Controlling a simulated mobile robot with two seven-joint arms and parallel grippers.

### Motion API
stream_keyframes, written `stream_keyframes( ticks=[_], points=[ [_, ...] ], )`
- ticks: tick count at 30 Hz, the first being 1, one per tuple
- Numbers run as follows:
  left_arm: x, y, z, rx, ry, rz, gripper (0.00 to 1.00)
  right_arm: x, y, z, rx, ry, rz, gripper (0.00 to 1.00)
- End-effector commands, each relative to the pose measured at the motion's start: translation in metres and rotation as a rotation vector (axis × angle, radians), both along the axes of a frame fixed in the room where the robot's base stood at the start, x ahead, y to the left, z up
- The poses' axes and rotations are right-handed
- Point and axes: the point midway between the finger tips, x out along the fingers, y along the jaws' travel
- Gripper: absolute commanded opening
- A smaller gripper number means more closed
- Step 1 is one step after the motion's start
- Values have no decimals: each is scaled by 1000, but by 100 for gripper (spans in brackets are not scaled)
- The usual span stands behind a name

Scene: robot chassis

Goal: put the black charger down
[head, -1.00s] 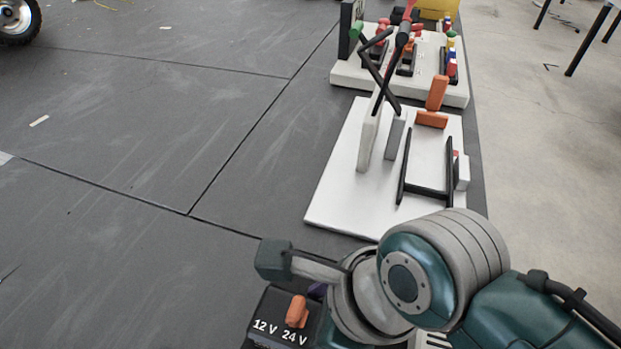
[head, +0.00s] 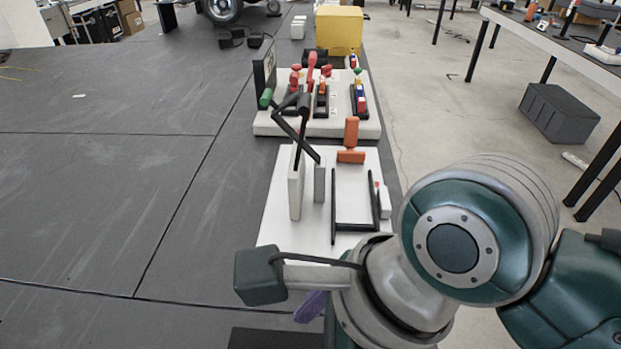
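A flat black surface (head: 275,338) shows at the bottom edge. It is probably the top of the black charger, whose front is cut off by the frame. My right arm comes in from the right, and its wrist (head: 395,285) with a dark block on a grey bracket fills the lower right. A purple piece (head: 311,307) pokes out below the wrist, just above the black surface. It may be part of my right gripper, which is otherwise hidden. I cannot tell whether that gripper touches or holds the charger. My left gripper is not in view.
A white board (head: 275,213) with upright plates, a black frame (head: 355,228) and an orange part (head: 351,142) lies ahead. Behind it are a second board (head: 268,127) with red levers and a yellow block (head: 340,27). The dark floor at left is mostly clear.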

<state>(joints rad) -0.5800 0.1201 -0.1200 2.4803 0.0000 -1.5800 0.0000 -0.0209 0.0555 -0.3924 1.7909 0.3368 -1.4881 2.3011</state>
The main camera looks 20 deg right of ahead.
Motion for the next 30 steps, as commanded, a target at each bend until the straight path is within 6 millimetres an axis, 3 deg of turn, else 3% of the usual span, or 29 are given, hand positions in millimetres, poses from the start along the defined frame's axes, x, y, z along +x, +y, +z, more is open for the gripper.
stream_keyframes(
  ticks=[4, 8, 15, 22, 25, 30],
  points=[
    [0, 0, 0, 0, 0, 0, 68, -3, -5, 0, -16, -37, 72, 100],
    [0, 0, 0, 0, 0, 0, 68, -14, -22, 3, -86, -160, 318, 100],
    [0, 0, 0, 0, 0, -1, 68, -43, -76, 19, -348, -430, 1049, 100],
    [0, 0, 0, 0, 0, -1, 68, -69, -124, 40, -579, -519, 1682, 100],
    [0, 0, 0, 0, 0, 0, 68, -75, -136, 47, -630, -519, 1850, 100],
    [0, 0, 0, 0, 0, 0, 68, -79, -144, 51, -662, -513, 1964, 100]
  ],
)
